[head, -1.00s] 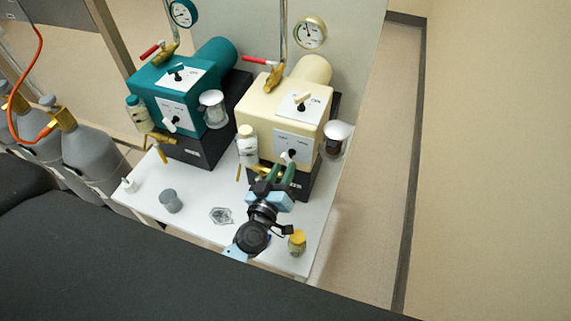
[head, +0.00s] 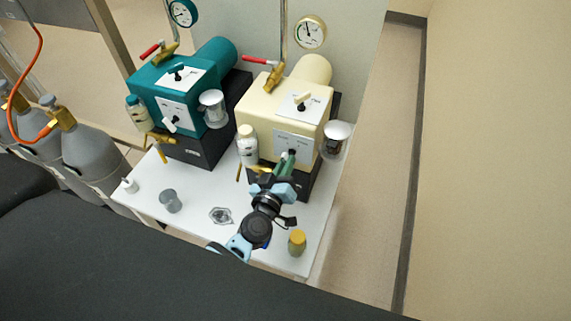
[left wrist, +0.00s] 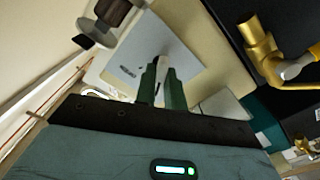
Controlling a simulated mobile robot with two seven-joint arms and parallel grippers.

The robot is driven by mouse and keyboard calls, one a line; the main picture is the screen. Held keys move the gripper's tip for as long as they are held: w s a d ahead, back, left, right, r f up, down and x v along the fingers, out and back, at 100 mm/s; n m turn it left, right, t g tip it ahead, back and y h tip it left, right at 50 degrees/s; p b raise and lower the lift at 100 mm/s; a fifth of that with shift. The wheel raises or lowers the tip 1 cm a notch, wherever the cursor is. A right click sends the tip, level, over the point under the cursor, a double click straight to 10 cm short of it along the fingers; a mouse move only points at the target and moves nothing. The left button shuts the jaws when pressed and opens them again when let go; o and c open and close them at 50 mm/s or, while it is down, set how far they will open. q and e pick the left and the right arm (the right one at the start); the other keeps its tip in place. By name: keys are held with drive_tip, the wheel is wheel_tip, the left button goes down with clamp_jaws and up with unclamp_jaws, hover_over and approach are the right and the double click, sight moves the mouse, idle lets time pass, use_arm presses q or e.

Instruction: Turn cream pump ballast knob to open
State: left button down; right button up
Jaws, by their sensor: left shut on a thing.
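The cream pump (head: 262,112) stands on the white table (head: 190,213). Its front plate (head: 292,145) carries a small white-lever knob (head: 284,155), partly hidden by my left gripper (head: 288,160). The gripper's green fingers are shut on this knob. In the left wrist view the fingers (left wrist: 164,85) close around the pale lever (left wrist: 161,67) in front of the plate (left wrist: 178,58). A second knob (head: 301,102) sits on the pump's top plate, clear of the gripper. The labels are too small to read. My right gripper is not in view.
A teal pump (head: 165,85) stands to the left. A clear jar (head: 335,140) and a white-capped bottle (head: 247,145) flank the cream pump. A yellow-lidded jar (head: 297,242), a grey cup (head: 170,201) and a flat clear item (head: 220,215) rest on the table.

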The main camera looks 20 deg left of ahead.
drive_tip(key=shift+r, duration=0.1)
use_arm(q)
drive_tip(key=shift+m+p, duration=1.75)
drive_tip(key=shift+m, duration=1.15)
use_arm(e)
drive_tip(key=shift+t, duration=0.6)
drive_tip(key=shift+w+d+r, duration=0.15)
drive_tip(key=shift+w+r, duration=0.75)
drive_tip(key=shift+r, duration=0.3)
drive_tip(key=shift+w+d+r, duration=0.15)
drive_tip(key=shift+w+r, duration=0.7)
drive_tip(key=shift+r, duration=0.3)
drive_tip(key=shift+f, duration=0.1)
use_arm(q)
drive_tip(key=c, duration=1.5)
unclamp_jaws()
drive_tip(key=shift+s+a, duration=0.1)
drive_tip(key=shift+s, duration=3.85)
